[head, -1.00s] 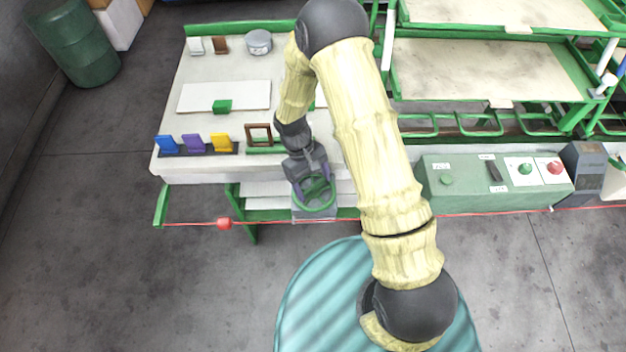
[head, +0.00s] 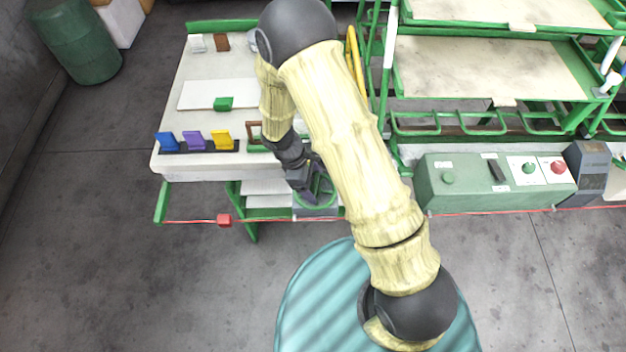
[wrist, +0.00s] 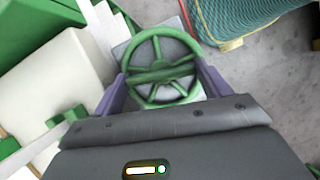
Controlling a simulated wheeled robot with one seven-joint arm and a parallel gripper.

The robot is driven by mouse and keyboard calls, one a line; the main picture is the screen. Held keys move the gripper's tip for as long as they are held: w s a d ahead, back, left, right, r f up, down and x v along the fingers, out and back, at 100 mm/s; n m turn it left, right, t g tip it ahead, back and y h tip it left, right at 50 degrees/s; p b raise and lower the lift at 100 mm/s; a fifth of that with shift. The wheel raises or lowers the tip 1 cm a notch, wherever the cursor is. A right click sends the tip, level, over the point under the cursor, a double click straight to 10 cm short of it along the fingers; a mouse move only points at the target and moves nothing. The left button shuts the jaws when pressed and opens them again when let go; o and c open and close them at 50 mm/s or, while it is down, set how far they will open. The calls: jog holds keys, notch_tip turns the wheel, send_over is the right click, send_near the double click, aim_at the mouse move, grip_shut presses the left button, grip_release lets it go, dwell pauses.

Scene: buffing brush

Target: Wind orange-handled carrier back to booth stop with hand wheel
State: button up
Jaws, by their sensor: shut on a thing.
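The green hand wheel (wrist: 163,66) has several spokes and sits on a grey block in the wrist view. In the head view the wheel (head: 326,190) is at the front edge of the white bench, partly hidden by my wrist. My gripper (wrist: 160,82) is shut on the wheel, with a purple finger at each side of it. The gripper (head: 312,196) also shows in the head view, tilted over the wheel. A yellow-orange bar (head: 356,62), possibly the carrier's handle, shows behind my arm. The rest of the carrier and the booth stop cannot be made out.
Blue, purple and yellow tabs (head: 195,141) stand on the bench (head: 185,175) at left. A red cord with a red block (head: 224,220) runs along its front. A green control box (head: 470,190) with buttons stands at right.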

jog(key=shift+a, duration=0.1)
jog(key=o, duration=1)
jog(key=shift+r, duration=0.1)
jog(key=shift+w+r, duration=0.1)
jog(key=shift+w+a+r+p, duration=0.1)
jog(key=shift+r+p, duration=0.35)
jog(key=shift+p, duration=0.1)
jog(key=shift+s+p+v, duration=0.15)
jog(key=shift+p+v, duration=1.2)
jog(key=shift+v, duration=0.35)
jog(key=shift+s+p+v, duration=0.15)
jog(key=shift+p+v, duration=1.15)
jog(key=shift+v, duration=0.4)
jog(key=shift+a, duration=0.2)
